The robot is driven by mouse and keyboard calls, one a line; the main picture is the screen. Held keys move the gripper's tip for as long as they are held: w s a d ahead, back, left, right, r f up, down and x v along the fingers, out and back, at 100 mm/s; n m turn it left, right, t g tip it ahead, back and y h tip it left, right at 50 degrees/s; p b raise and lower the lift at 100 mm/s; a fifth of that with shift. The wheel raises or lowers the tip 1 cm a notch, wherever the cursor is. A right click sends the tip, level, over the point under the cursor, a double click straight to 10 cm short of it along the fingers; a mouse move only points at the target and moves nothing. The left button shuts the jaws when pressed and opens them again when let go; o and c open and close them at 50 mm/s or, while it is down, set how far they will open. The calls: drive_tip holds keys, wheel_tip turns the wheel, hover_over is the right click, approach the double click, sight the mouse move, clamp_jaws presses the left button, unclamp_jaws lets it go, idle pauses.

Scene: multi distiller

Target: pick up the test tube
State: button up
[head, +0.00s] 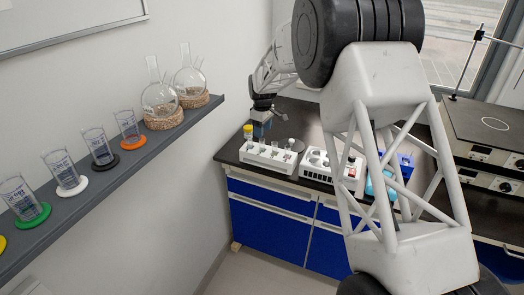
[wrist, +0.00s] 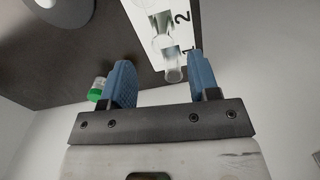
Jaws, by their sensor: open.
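A clear glass vessel, apparently the test tube (wrist: 172,66), shows in the wrist view above the white rack (wrist: 150,14) marked 1 and 2. My gripper (wrist: 163,75) is open, with one blue finger on each side of the tube in the picture. The right finger appears closer to it than the left. I cannot tell whether the tube is at finger depth, and no contact is clear. In the head view my gripper (head: 262,128) is over the left end of the white rack (head: 268,158), which holds several small glass vessels; the tube is hard to single out there.
A green-capped item (wrist: 97,89) is just outside the left finger. A white device (head: 318,168) stands right of the rack, with a cyan object (head: 380,185) and a blue box (head: 402,163) beyond. A wall shelf (head: 120,165) carries glassware at left.

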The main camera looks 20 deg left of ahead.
sight(262, 140)
drive_tip(key=shift+f, duration=1.25)
drive_tip(key=shift+s+f, duration=0.15)
drive_tip(key=shift+f, duration=2.4)
drive_tip(key=c, duration=1)
drive_tip(key=shift+r, duration=5)
